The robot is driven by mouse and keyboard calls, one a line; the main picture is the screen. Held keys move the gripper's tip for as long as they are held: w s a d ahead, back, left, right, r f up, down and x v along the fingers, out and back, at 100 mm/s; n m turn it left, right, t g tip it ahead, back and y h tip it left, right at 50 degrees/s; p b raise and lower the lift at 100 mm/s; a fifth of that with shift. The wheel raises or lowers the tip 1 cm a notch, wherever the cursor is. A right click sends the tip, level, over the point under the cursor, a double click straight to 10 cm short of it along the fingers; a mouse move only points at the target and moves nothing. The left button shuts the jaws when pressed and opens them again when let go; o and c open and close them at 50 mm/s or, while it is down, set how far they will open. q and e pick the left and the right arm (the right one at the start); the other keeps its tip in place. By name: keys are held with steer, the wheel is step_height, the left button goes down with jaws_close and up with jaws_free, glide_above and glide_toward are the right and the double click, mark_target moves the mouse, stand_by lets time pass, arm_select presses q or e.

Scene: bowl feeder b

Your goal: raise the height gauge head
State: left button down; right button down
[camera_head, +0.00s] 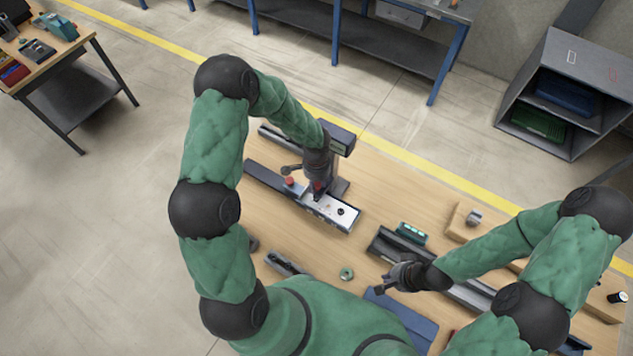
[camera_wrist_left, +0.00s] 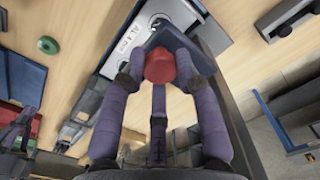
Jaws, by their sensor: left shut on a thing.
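The height gauge (camera_head: 341,137) stands upright on the wooden bench, a dark column with a box-like top, partly hidden behind my left wrist. My left gripper (camera_head: 318,188) points down in front of it. In the left wrist view its fingers (camera_wrist_left: 165,68) are closed around a red knob (camera_wrist_left: 160,66), with a dark blue-grey block (camera_wrist_left: 182,42) just beyond. I cannot tell how high the gauge head sits on the column. My right gripper (camera_head: 383,287) hangs over the front of the bench, apart from the gauge; its finger opening is unclear.
A long dark rail (camera_head: 378,244), a green-topped box (camera_head: 411,231) and a green ring (camera_head: 346,273) lie on the bench. A wooden block (camera_head: 462,231) is further right.

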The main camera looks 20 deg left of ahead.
arm_select(q)
step_height(320, 180, up, 4)
steer(key=shift+w+r+p, duration=0.1)
steer(key=shift+r+p, duration=0.15)
steer(key=shift+p, duration=0.65)
steer(key=shift+a, duration=0.1)
steer(key=c, duration=1.1)
jaws_free()
steer(key=shift+o, duration=1)
steer(key=shift+r, duration=0.3)
step_height(320, 180, up, 11)
steer(key=shift+r, duration=0.15)
